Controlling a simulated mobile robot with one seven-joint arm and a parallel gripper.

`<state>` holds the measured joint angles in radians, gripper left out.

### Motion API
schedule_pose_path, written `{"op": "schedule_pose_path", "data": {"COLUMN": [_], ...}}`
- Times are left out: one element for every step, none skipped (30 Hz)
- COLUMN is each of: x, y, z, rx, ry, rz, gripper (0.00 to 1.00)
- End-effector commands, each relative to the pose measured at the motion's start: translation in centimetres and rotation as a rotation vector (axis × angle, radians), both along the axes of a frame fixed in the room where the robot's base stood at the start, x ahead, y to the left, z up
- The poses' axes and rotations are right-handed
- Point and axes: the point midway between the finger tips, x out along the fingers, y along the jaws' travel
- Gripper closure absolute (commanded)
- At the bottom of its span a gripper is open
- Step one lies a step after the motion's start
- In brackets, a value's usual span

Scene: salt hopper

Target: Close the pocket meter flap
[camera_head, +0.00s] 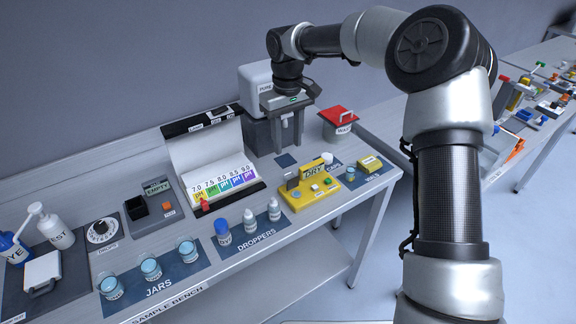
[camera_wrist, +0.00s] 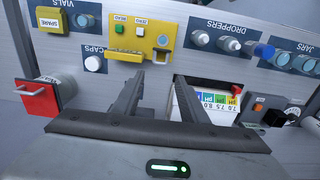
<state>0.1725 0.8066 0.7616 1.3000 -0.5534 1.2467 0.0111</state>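The yellow pocket meter (camera_head: 314,199) sits near the bench's right front, with a DRY display and coloured buttons. It also shows upside down in the wrist view (camera_wrist: 140,14). A dark grey upright plate, which looks like its flap (camera_head: 292,180), stands raised at its left back, behind a small round well. My gripper (camera_head: 289,148) is above the bench behind the meter, fingers pointing down, apart and empty. In the wrist view the two fingers show in front of the meter, with a gap between them. The flap is hard to make out there.
A red-lidded waste bin (camera_head: 338,125) stands right of my gripper, and a white dispenser (camera_head: 256,80) behind it. A pH chart box (camera_head: 205,160) is left of the meter. Dropper bottles (camera_head: 249,220) stand to its front left, a white cap (camera_head: 328,158) behind it.

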Motion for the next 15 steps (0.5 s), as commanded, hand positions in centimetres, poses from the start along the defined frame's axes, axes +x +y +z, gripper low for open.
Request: {"op": "schedule_pose_path", "data": {"x": [-0.2, -0.1, -0.1, -0.1, -0.2, -0.1, -0.1, -0.1, -0.2, -0.1, -0.1, -0.1, -0.1, -0.1, -0.1], "y": [0.0, 0.0, 0.0, 0.0, 0.0, 0.0, 0.0, 0.0, 0.0, 0.0, 0.0, 0.0, 0.0, 0.0, 0.0], "z": [-1.3, -2.0, -2.8, -3.5, -4.1, -4.9, -5.5, -6.0, -6.6, -7.1, -7.5, -8.0, -8.3, -8.6, -8.9], "rx": [0.0, 0.0, 0.0, 0.0, 0.002, 0.0, 0.001, 0.001, 0.001, 0.001, 0.001, 0.001, 0.0, 0.0, 0.0], "ry": [0.006, 0.005, 0.005, 0.005, 0.005, 0.005, 0.004, 0.003, 0.004, 0.004, 0.003, 0.003, 0.002, 0.002, 0.002], "rz": [0.003, 0.002, 0.001, 0.002, 0.002, 0.002, 0.001, 0.0, 0.001, 0.002, 0.002, 0.001, 0.001, 0.001, 0.0], "gripper": [0.61, 0.61, 0.61, 0.61, 0.61, 0.61, 0.61, 0.61, 0.61, 0.61, 0.61, 0.61, 0.61, 0.61, 0.61]}}
